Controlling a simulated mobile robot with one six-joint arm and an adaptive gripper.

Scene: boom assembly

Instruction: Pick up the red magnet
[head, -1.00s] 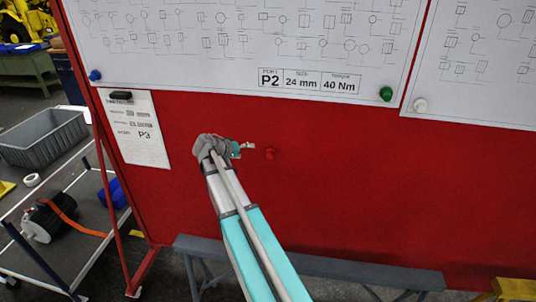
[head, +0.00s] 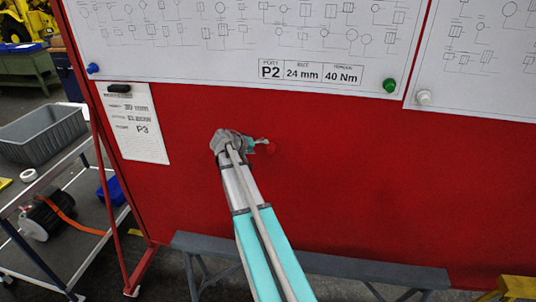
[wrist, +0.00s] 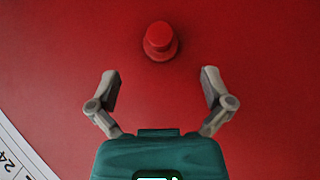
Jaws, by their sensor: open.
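The red magnet (wrist: 160,41) is a small round knob on the red board. In the wrist view it stands just beyond the fingertips, centred between them. My gripper (wrist: 160,80) is open, with its two grey fingers spread on either side and nothing between them. In the head view, my gripper (head: 262,143) is close to the red magnet (head: 270,147), which shows just at its right end, partly hidden by the fingers.
A large white chart with a P2 label (head: 310,73) hangs above, held by blue (head: 93,68) and green (head: 389,85) magnets. A P3 sheet (head: 135,125) hangs at left. A grey bench (head: 310,262) stands below, and a cart with a grey bin (head: 45,135) at left.

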